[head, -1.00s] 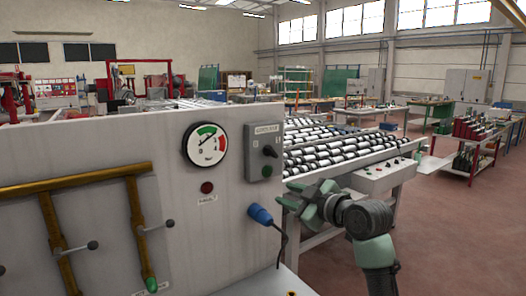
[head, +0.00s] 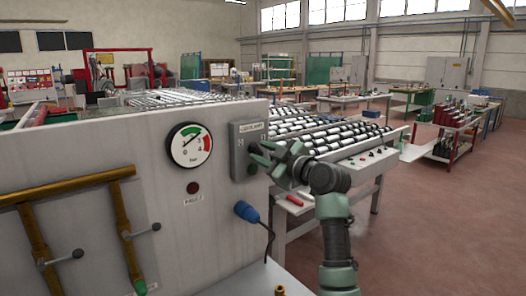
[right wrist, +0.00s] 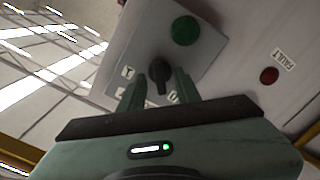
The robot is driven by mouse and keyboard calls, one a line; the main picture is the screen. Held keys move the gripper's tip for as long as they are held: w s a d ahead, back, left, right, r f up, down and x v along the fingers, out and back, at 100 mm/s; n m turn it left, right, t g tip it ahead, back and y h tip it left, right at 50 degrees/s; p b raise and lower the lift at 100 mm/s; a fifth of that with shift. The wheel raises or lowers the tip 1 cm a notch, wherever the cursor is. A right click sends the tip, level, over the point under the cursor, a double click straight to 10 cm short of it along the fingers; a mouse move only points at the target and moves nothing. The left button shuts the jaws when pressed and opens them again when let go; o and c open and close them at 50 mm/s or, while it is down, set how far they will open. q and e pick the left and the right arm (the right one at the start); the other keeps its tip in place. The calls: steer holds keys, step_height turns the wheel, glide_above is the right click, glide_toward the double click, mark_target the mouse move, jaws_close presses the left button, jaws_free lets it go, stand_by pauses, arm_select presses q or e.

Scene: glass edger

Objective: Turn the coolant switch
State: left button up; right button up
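The coolant switch is a black knob (right wrist: 157,72) on a grey box (head: 238,130) with a label, fixed to the right end of the light panel. My right gripper (head: 261,156) is in front of the box and hides the knob in the head view. In the right wrist view my right gripper (right wrist: 160,80) is open, with one finger on each side of the knob. I cannot tell whether the fingers touch it. A round green button (right wrist: 185,30) sits beside the knob on the box. My left gripper is not in view.
A pressure gauge (head: 189,146) and a red fault lamp (head: 193,188) are left of the box. A blue plug (head: 246,211) with a cable sticks out below. Brass pipes (head: 70,187) are at the left. A roller conveyor (head: 335,138) stands behind my arm.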

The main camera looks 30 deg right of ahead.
jaws_close()
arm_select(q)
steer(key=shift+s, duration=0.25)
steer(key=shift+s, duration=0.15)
arm_select(e)
steer(key=shift+m, duration=0.3)
steer(key=m, duration=0.3)
steer(key=shift+p, duration=0.4)
steer(key=m+p, duration=0.1)
steer(key=m, duration=0.3)
steer(key=m+p, duration=0.2)
steer(key=m, duration=0.2)
steer(key=shift+m+p, duration=0.3)
steer(key=shift+p, duration=0.05)
arm_select(q)
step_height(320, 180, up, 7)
steer(key=p, duration=0.2)
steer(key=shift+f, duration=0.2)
arm_select(e)
steer(key=shift+f+m, duration=0.1)
steer(key=shift+m, duration=1.8)
